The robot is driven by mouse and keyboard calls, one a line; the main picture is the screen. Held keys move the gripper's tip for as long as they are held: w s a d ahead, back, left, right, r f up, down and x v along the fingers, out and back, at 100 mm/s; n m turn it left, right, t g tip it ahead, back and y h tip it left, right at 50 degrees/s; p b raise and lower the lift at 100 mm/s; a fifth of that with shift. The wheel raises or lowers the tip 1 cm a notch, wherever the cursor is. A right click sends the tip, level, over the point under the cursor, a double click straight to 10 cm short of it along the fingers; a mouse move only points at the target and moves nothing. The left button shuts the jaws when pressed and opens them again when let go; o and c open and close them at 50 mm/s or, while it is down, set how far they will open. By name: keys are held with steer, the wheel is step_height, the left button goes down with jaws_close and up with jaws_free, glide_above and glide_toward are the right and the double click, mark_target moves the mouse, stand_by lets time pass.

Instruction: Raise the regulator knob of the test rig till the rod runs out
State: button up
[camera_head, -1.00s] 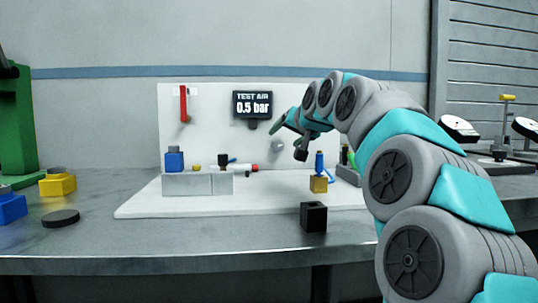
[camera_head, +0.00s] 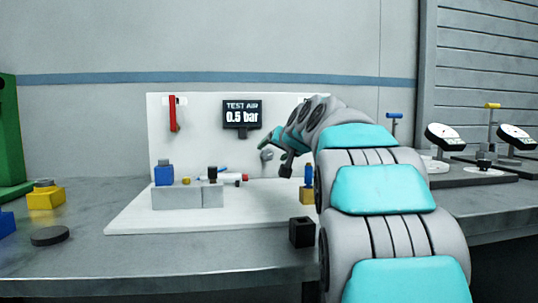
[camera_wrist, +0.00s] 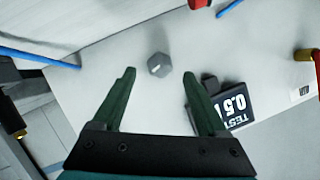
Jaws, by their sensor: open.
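The test rig's white back panel (camera_head: 200,148) carries a dark display (camera_head: 241,114) reading TEST AIR 0.5 bar. The display shows upside down and partly cut by a finger in the wrist view (camera_wrist: 232,103). A grey knob (camera_head: 267,154) sits on the panel below and right of the display. In the wrist view the grey faceted knob (camera_wrist: 159,66) lies just beyond and between my fingertips, apart from both. My gripper (camera_wrist: 159,78) is open and empty, facing the panel. A white cylinder with a red end (camera_head: 222,177) lies behind the grey blocks; I cannot make out its rod.
Grey blocks (camera_head: 178,197) with a blue fitting (camera_head: 164,174) stand on the white base. A red-handled part (camera_head: 173,114) hangs at the panel's upper left. A black cube (camera_head: 302,232) stands near the table's front. Dial gauges (camera_head: 444,137) stand at the right.

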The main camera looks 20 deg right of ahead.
mark_target(268, 154)
steer(key=shift+x, duration=2.35)
steer(key=shift+c, duration=0.3)
jaws_close()
